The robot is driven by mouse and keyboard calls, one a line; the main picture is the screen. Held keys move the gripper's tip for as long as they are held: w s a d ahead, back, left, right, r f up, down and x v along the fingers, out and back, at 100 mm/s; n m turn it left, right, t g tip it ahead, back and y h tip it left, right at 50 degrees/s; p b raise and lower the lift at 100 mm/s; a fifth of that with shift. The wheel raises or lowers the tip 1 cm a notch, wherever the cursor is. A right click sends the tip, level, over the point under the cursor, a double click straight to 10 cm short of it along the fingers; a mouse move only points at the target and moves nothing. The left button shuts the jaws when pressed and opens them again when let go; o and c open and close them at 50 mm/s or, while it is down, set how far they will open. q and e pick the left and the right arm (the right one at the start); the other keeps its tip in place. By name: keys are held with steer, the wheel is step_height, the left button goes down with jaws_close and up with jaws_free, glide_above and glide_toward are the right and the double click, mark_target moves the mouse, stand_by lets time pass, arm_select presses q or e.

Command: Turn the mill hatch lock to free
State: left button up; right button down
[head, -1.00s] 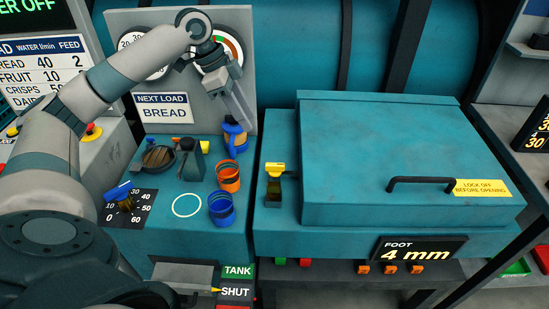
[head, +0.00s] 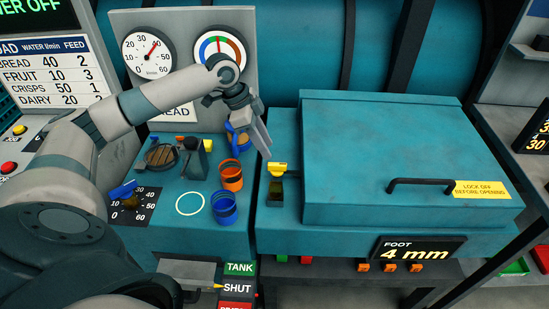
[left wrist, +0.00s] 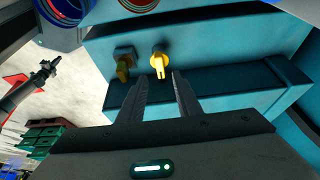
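The yellow hatch lock (head: 277,168) sits on the teal mill housing, just left of the hatch lid (head: 380,130). A dark plate with an olive part (head: 276,188) is right in front of it. My left gripper (head: 264,152) hangs just above and behind the lock, fingers pointing down, not touching it as far as I can see. In the left wrist view the lock (left wrist: 160,63) lies ahead of the fingertips of my left gripper (left wrist: 160,76). The fingers are apart with nothing between them. My right gripper is not in view.
The lid has a black bar handle (head: 420,184) and a yellow label (head: 482,189) reading LOCK OFF BEFORE OPENING. An orange cup (head: 231,177), a blue cup (head: 224,208) and a blue jug (head: 237,141) stand left of the lock. Two gauges (head: 148,54) are behind.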

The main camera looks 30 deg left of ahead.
mark_target(276, 164)
arm_select(q)
steer(key=p+x, duration=0.1)
steer(key=x, duration=0.6)
steer(key=shift+f+p, duration=0.25)
steer(key=shift+p, duration=0.05)
steer(key=shift+c, duration=0.7)
jaws_close()
